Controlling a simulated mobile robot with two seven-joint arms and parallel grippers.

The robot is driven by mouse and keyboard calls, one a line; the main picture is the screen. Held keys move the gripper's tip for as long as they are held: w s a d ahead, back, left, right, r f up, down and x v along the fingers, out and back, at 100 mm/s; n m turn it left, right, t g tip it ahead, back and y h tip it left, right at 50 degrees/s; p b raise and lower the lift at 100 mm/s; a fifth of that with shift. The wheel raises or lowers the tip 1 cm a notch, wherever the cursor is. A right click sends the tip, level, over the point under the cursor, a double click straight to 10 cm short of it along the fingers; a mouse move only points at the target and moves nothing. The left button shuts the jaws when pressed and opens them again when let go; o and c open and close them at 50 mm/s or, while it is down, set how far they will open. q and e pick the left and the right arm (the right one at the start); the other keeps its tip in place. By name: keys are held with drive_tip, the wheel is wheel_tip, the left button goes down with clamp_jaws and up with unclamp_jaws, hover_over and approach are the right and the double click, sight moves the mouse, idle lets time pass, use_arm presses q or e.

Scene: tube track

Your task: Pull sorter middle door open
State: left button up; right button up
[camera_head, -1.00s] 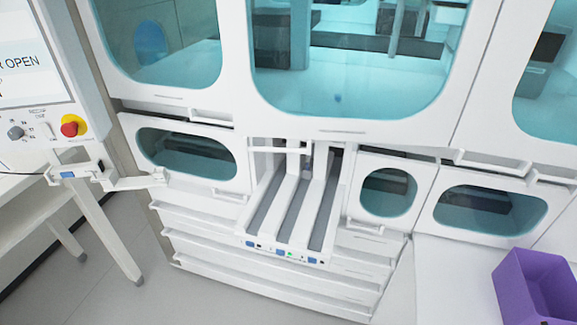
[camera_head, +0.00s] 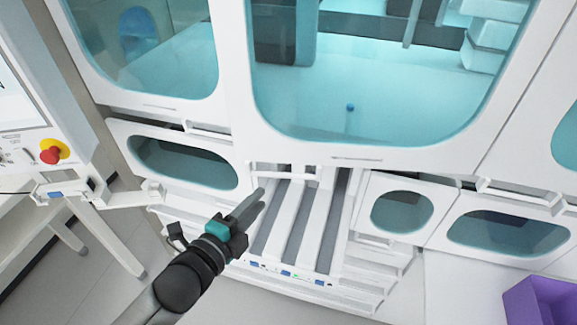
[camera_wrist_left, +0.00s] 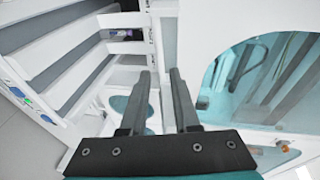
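The sorter's middle door (camera_head: 400,108) is the large white-framed panel with a teal window at the top centre of the head view. It looks shut, with a thin handle slot (camera_head: 357,157) along its lower edge. My left gripper (camera_head: 262,198) reaches up from the lower left, its fingertips below the door's lower left corner, over the ribbed tube track (camera_head: 300,225). In the left wrist view its two fingers (camera_wrist_left: 160,76) are apart with nothing between them. A white-framed teal window (camera_wrist_left: 255,75) fills the right of that view. My right gripper is not in view.
Smaller windowed doors flank the track: one at left (camera_head: 182,160), two at right (camera_head: 402,210) (camera_head: 508,235). A screen panel with a red emergency button (camera_head: 50,156) is at left. A purple bin (camera_head: 545,300) stands at lower right.

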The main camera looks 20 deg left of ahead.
sight(284, 173)
use_arm(q)
drive_tip(key=x, duration=1.4)
drive_tip(key=shift+w+f, duration=0.15)
drive_tip(key=shift+w, duration=0.2)
clamp_jaws()
idle(0.9)
